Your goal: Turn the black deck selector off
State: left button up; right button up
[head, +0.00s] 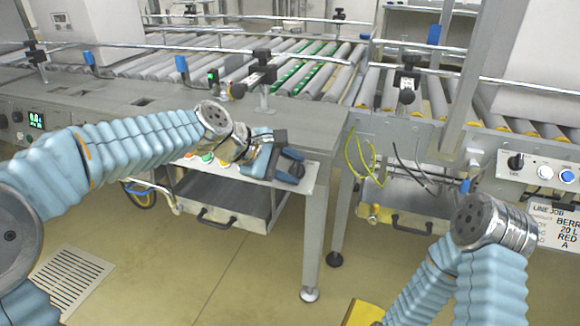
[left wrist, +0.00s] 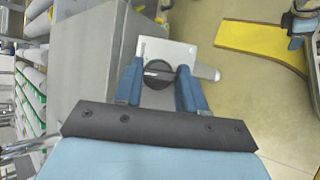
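A round black selector knob (left wrist: 158,74) with a pale bar across its face shows in the left wrist view, on a light panel (left wrist: 188,55). The pale bar lies nearly level in that picture. My left gripper (left wrist: 160,88) has its two blue fingers apart, one on each side of the knob; I cannot tell if they touch it. In the head view my left gripper (head: 284,163) is at the right end of the left station's front panel (head: 308,178) and hides the knob. My right arm (head: 490,240) is in view at the right, but its gripper is not.
Green and red buttons (head: 207,157) sit just left of my left gripper. Another panel (head: 540,170) at the right carries a black selector (head: 515,162) and blue and white buttons. Roller conveyors (head: 310,75) run behind. A drawer (head: 235,205) is below; open floor lies in front.

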pick_arm(q)
jog(key=o, duration=0.5)
jog(key=shift+c, duration=0.2)
jog(key=shift+r, duration=0.1)
